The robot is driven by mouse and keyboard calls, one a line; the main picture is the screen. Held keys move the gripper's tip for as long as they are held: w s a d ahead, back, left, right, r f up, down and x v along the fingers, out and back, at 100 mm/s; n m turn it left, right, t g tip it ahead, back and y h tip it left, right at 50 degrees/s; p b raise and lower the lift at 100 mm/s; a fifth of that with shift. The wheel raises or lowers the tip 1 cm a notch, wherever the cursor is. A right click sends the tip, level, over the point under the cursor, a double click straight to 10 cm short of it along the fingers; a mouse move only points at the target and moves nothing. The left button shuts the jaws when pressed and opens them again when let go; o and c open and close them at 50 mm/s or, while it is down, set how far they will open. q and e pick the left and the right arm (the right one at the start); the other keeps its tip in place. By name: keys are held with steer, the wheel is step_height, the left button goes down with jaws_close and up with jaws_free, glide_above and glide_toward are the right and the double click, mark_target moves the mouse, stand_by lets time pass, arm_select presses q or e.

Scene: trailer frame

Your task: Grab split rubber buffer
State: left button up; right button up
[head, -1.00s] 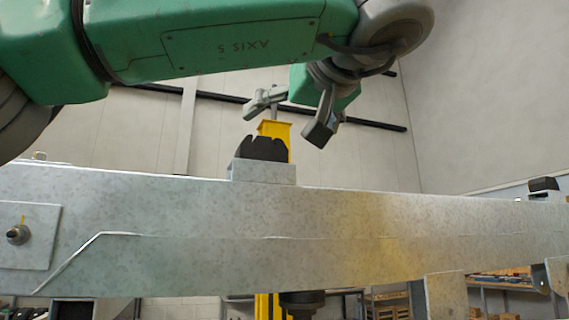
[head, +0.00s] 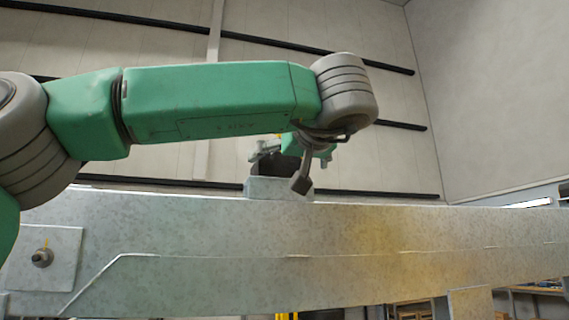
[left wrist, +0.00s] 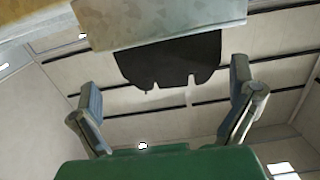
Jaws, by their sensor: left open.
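The split rubber buffer (head: 272,164) is a black block with a notched, jagged edge. It sits on a grey metal pedestal (head: 262,188) on top of the trailer frame. In the left wrist view the buffer (left wrist: 170,60) hangs from the pedestal at the top of the picture, as that view is upside down. My left gripper (head: 284,167) is open at the buffer, with one finger partly covering it in the head view. In the left wrist view its fingers (left wrist: 165,92) stand wide apart on either side, with gaps and nothing between the tips. My right gripper is out of view.
The long galvanized trailer beam (head: 200,235) crosses the view below my left arm. A plate with a bolt (head: 42,257) is at its left end. The space above the beam is open up to the pale wall (head: 480,100).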

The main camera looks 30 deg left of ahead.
mark_target(277, 168)
arm_select(q)
steer(key=shift+w+a, duration=0.5)
steer(key=shift+a, duration=0.05)
steer(key=a, duration=0.2)
steer(key=w+a+f, duration=0.1)
steer(key=a, duration=0.1)
steer(key=c, duration=1.1)
steer(key=shift+d+r, duration=0.15)
steer(key=shift+d, duration=0.35)
steer(key=shift+c, duration=0.3)
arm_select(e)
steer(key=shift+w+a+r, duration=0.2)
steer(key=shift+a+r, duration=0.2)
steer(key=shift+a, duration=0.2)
